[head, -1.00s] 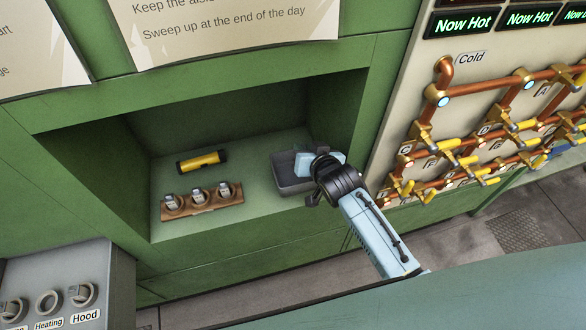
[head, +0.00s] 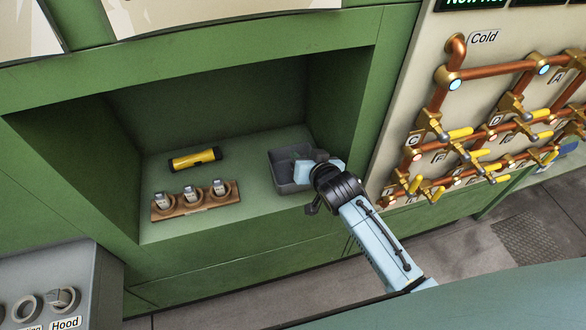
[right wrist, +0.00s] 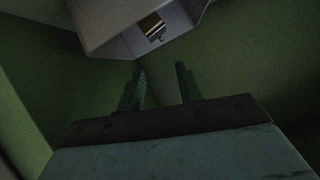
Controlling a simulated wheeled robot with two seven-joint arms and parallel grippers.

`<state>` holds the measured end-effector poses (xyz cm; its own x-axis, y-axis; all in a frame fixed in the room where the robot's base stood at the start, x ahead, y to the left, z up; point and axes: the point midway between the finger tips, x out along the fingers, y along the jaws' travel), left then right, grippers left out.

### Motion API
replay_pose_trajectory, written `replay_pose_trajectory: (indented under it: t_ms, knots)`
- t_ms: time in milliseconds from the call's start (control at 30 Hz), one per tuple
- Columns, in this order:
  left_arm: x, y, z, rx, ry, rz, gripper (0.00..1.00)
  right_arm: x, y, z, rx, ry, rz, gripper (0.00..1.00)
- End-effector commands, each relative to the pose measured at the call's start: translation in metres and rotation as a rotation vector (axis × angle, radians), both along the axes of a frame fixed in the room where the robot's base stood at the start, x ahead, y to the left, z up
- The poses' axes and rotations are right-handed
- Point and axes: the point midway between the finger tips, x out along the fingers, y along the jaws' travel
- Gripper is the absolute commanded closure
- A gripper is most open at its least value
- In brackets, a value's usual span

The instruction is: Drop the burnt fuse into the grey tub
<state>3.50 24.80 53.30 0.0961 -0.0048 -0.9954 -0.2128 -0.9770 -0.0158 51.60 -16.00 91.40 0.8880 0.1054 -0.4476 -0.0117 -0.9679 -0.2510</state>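The grey tub (head: 290,184) stands at the right end of the recess shelf. My right gripper (head: 318,160) is at the tub's right side and hides part of it. In the right wrist view, the two fingers (right wrist: 163,88) stand apart with nothing between them. Beyond them is the grey tub (right wrist: 105,25), with a small fuse-like piece (right wrist: 153,27) with pale and brown parts inside it. The picture is too dark to tell whether it is burnt. My left gripper is not in view.
A wooden rack (head: 170,213) with three fuse-like pieces stands at the shelf's front left. A yellow and black cylinder (head: 194,160) lies behind it. Green recess walls enclose the shelf. Copper pipes with yellow-handled valves (head: 460,133) are on the panel at right.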

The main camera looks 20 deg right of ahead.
Motion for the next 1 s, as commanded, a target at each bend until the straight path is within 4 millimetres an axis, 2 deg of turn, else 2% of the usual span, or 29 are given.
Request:
replay_pose_trajectory:
  t_ms: [100,467,667,1000]
  knots:
    - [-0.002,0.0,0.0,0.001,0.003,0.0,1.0,0.0,0.0,0.0,0.0,0.0,0.0,0.52]
    - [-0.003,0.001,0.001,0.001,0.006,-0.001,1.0,-0.006,-0.001,0.002,0.0,0.002,0.001,0.52]
    - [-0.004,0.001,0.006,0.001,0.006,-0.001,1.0,-0.031,-0.003,0.015,0.0,0.002,0.001,0.52]
    - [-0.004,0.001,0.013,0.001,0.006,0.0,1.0,-0.092,-0.011,0.046,0.0,0.001,-0.001,0.52]
